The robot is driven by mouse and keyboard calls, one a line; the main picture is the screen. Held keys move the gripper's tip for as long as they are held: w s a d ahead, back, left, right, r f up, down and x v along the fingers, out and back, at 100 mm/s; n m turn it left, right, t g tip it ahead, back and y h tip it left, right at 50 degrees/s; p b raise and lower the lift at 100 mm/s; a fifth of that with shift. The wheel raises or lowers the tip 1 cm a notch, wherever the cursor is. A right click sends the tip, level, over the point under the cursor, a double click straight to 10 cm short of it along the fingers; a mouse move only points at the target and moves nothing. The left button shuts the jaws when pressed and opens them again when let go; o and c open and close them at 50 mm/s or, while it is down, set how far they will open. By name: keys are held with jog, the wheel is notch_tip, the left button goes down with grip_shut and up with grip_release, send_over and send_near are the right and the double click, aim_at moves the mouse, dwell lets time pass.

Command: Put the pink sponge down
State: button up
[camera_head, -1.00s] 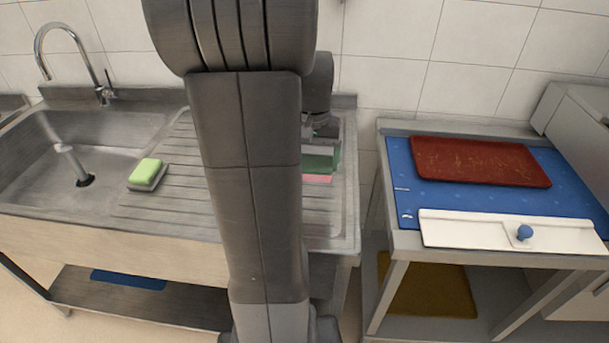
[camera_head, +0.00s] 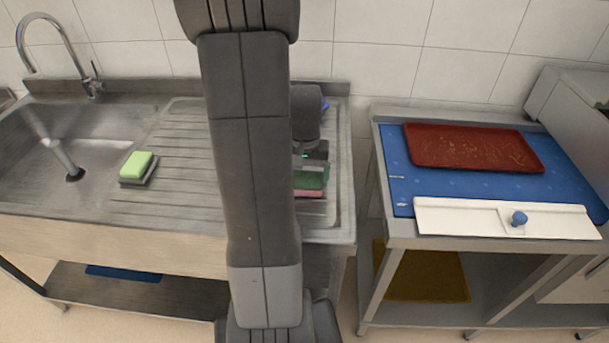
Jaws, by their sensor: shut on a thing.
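The pink sponge (camera_head: 309,194) is partly visible just right of my arm, over the right side of the sink's ribbed drainboard (camera_head: 165,190). A dark green layer (camera_head: 311,178) shows directly above the pink part. My gripper (camera_head: 312,166) is above it, pointing down and shut on the sponge. My arm hides the left part of the gripper and sponge. I cannot tell whether the sponge's underside touches the drainboard.
A light green sponge on a grey base (camera_head: 138,166) lies at the drainboard's left, beside the basin. The faucet (camera_head: 60,50) stands behind. To the right, a table holds a blue mat (camera_head: 398,165), a red tray (camera_head: 472,148) and a white scraper-like board (camera_head: 460,217).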

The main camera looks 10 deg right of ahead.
aim_at(305, 179)
jog(key=shift+f, duration=0.15)
jog(key=o, duration=0.8)
notch_tip(305, 179, up, 12)
jog(key=shift+r, duration=0.15)
notch_tip(305, 179, down, 13)
jog(key=shift+r, duration=2.15)
